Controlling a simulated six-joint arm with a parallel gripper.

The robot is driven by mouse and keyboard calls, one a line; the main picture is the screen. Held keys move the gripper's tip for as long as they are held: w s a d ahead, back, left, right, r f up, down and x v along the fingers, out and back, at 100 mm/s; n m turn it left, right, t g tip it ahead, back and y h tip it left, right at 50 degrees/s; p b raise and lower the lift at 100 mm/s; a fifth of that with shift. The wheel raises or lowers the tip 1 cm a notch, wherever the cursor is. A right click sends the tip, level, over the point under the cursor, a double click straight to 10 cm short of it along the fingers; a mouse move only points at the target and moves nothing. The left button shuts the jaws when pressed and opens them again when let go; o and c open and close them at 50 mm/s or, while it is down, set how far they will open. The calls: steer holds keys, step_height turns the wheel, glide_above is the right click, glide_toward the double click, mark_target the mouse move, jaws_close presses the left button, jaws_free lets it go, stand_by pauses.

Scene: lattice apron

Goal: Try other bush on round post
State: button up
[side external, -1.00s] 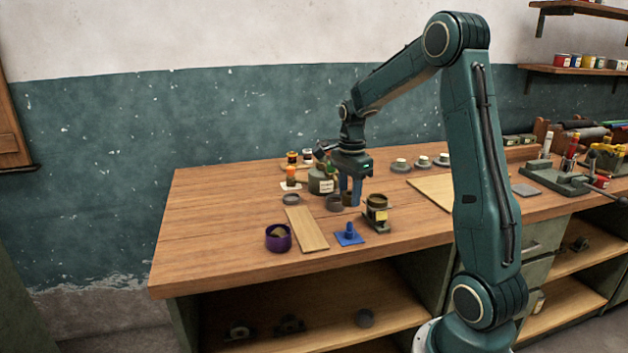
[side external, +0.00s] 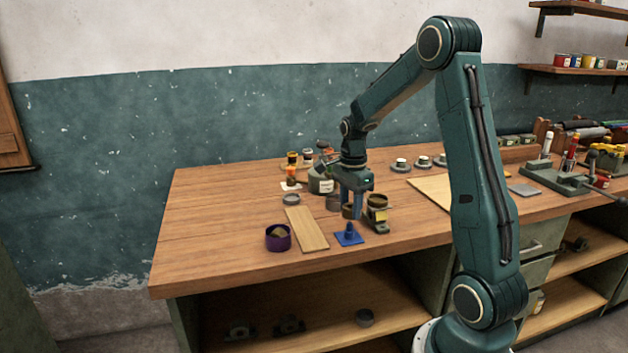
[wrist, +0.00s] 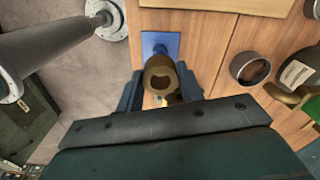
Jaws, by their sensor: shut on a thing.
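My gripper (side external: 356,210) points down and is shut on a brown, ring-like bush (side external: 347,211). In the wrist view the bush (wrist: 162,76) sits between the fingers, its open bore facing the camera. The blue round post (side external: 349,229) stands upright on a blue square plate (side external: 357,241) near the bench's front. The held bush is above the post and slightly back from it in the side view, apparently apart. In the wrist view the bush hides most of the post, and part of the blue plate (wrist: 170,39) shows beyond.
A can-like part on a grey bracket (side external: 377,214) stands close right of the gripper. A grey ring (side external: 333,203) is behind left. A wooden strip (side external: 307,230) and a purple bowl (side external: 278,243) holding a brown piece lie left. The bench's left end is clear.

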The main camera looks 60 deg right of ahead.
mark_target(350, 223)
steer(key=shift+f, duration=0.3)
steer(key=shift+f, duration=1.6)
stand_by(1.2)
steer(key=o, duration=1.2)
steer(key=shift+r, duration=0.1)
step_height(350, 223, up, 14)
steer(key=shift+f, duration=0.15)
